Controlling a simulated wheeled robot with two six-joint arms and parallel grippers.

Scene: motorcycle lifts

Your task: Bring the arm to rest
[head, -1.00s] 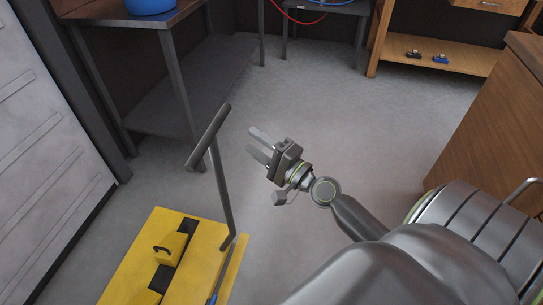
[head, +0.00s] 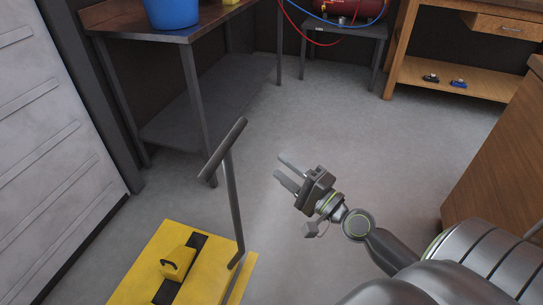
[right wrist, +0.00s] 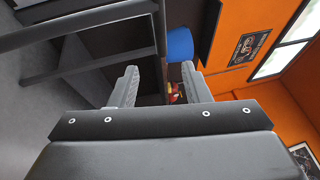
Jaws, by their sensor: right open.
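My right gripper (head: 288,173) is open and empty, held in the air over the grey floor. Its arm comes in from the lower right of the head view. In the right wrist view, its two fingers (right wrist: 161,85) stand apart with nothing between them. A dark T-shaped handle (head: 226,148) rises from a yellow lift platform (head: 210,281) to the left of the gripper, and the two look apart. My left gripper is not in view.
A workbench (head: 120,22) with a blue bucket (head: 172,12) stands at the back left. A low table (head: 345,28) with a red tank (head: 350,8) is at the back. A wooden cabinet (head: 500,165) is on the right. The floor (head: 340,120) between is clear.

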